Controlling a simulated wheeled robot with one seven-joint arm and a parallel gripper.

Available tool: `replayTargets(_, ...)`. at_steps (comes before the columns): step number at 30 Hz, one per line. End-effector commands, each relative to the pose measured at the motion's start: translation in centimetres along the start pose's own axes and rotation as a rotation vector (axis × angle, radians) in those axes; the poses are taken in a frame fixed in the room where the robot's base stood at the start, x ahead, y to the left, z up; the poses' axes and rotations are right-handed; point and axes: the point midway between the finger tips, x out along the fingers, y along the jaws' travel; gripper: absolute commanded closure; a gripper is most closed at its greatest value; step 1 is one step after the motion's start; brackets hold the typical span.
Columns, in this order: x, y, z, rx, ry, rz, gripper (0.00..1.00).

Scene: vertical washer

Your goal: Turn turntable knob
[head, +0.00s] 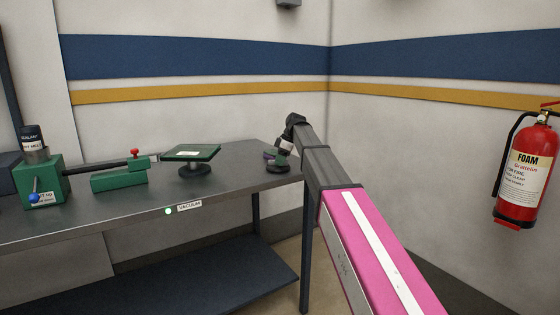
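A turntable-like stand (192,153) with a square green top, a pale label and a round dark foot is on the grey workbench. To its right, near the bench's right end, a small round dark knob-like piece (278,168) sits on the bench top. I cannot tell whether it is the turntable knob. My arm reaches in from the lower right and bends down at its far end. My gripper (280,152) appears small and dark just above the round piece. Its fingers are too small to make out, and I cannot tell whether it touches the piece.
A green vise-like fixture (120,178) with a red knob on top stands left of the stand. A green block (38,182) with a blue-knobbed lever and a dark canister is further left. The bench (130,211) has a lower shelf (200,287). A red extinguisher (527,175) hangs at right.

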Motion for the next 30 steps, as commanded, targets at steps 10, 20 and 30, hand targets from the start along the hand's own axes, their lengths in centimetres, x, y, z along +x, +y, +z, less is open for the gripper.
replayTargets(10,-0.5,0.0,0.0,0.0,0.001,0.001,0.62)
replayTargets(20,-6.0,0.1,0.0,0.0,0.002,0.002,0.62)
replayTargets(30,-10.4,0.0,0.0,0.0,0.001,0.0,0.62)
